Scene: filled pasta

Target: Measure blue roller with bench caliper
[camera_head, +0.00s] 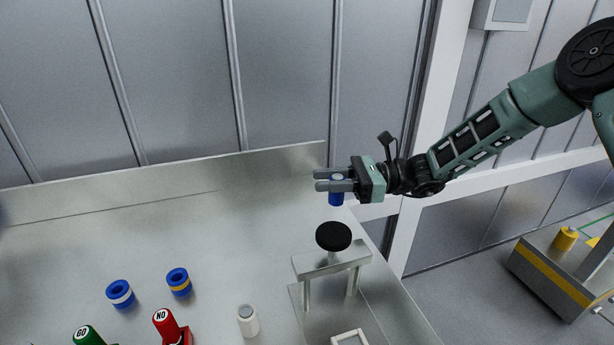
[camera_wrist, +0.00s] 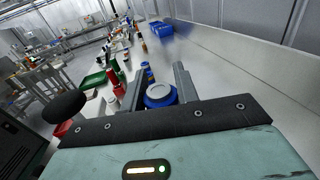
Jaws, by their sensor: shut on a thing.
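My gripper (camera_head: 335,181) is shut on the blue roller (camera_head: 336,198) and holds it upright, high above the far right part of the bench. In the wrist view the roller (camera_wrist: 160,95) sits between the two grey fingers, with its pale round top showing. What looks like the bench caliper (camera_head: 331,256) stands below and slightly in front of the roller, apart from it. It is a metal frame with two posts and a black round knob (camera_head: 333,236) on top. The part of the roller between the fingers is hidden in the head view.
On the metal bench (camera_head: 60,250) stand two blue rings (camera_head: 178,282), a red NO gauge (camera_head: 170,326), a green GO gauge (camera_head: 88,336) and a white cylinder (camera_head: 248,320). A small white square frame (camera_head: 350,338) lies before the caliper. A low backsplash (camera_head: 270,163) runs behind.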

